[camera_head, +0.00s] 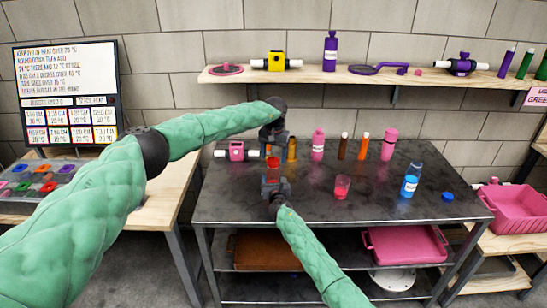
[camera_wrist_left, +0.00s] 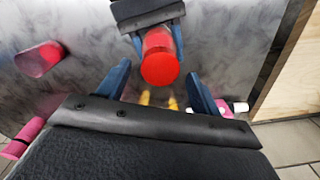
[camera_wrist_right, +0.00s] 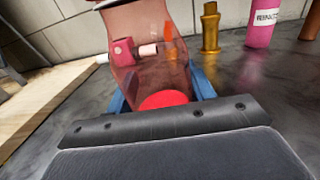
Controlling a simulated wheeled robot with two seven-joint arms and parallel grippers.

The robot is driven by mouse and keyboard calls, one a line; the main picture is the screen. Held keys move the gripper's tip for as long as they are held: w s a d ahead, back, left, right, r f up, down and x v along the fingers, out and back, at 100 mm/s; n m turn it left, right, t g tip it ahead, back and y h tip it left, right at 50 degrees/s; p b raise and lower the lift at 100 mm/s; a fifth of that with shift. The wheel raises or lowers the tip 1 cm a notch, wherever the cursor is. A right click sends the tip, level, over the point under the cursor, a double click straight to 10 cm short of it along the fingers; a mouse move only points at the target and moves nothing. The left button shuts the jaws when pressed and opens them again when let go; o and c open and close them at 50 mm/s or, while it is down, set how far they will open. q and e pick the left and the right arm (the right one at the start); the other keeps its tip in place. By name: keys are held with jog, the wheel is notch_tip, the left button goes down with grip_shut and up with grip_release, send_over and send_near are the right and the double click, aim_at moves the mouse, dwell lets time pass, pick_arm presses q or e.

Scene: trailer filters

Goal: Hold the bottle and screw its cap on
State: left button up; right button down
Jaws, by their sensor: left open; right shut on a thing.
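A clear bottle with red contents (camera_wrist_right: 150,70) stands upright on the dark table, held by my right gripper (camera_head: 272,187), whose blue fingers close on either side of it. In the left wrist view a round red cap (camera_wrist_left: 160,69) shows at the top of the bottle; whether it is threaded tight I cannot tell. My left gripper (camera_head: 273,137) points down above the bottle. Its blue fingers are apart, to either side of the cap's near edge, and hold nothing. The bottle's upper end is mostly cut off in the right wrist view.
Behind stand a pink device (camera_head: 237,151), an amber bottle (camera_head: 292,150), a pink bottle (camera_head: 318,145) and other bottles. A red-filled beaker (camera_head: 342,187) is to the right. A blue-filled bottle (camera_head: 410,181) and blue cap (camera_head: 447,196) stand further right.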

pick_arm(q)
jog(key=shift+r, duration=1.7)
jog(key=shift+c, duration=0.5)
